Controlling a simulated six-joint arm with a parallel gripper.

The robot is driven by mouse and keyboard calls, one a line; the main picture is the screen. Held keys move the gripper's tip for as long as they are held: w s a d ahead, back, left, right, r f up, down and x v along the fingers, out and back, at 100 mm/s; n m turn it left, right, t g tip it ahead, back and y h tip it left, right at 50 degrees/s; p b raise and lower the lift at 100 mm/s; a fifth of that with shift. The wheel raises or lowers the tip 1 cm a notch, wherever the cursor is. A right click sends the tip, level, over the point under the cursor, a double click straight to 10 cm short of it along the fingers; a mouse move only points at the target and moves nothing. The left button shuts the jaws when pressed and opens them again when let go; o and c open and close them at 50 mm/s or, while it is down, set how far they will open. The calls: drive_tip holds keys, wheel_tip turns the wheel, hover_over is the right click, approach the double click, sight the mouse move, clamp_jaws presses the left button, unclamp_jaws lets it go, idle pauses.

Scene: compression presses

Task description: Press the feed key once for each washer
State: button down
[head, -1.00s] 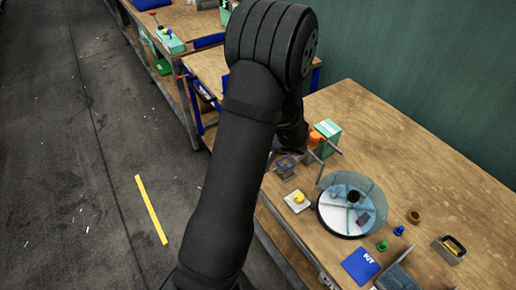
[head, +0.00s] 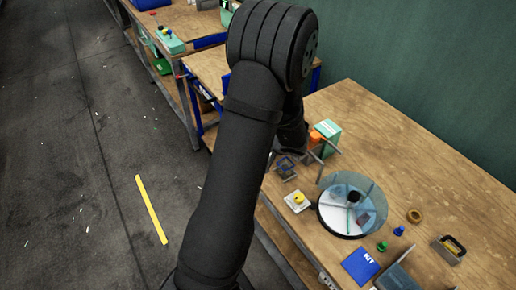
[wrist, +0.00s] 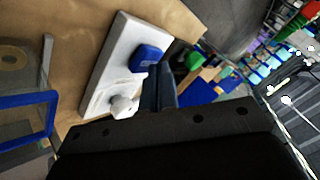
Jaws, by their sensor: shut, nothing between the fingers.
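In the wrist view a white plate (wrist: 110,68) carries a blue key (wrist: 147,58) and a white knob (wrist: 124,106). I cannot tell from its look which is the feed key. My gripper (wrist: 159,84) is shut and empty, its dark fingertips close beside the blue key. I cannot tell whether they touch it. In the head view my arm hides the gripper and this plate. A tan ring (wrist: 12,57), perhaps a washer, shows at the left edge of the wrist view, beyond a clear, blue-edged holder (wrist: 25,115).
In the head view a round dish with a clear cover (head: 334,217) stands on the wooden bench (head: 445,190). A yellow button on a pale base (head: 298,200) is left of it. A brown ring (head: 414,216), small pegs (head: 382,246) and a blue KIT card (head: 361,266) lie right and in front.

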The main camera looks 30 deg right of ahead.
drive_tip(key=shift+r, duration=0.8)
drive_tip(key=shift+r, duration=2.5)
drive_tip(key=shift+r, duration=0.1)
idle(0.4)
wheel_tip(320, 180, up, 4)
drive_tip(key=shift+f, duration=0.2)
drive_tip(key=shift+f, duration=4.45)
drive_tip(key=shift+f, duration=0.15)
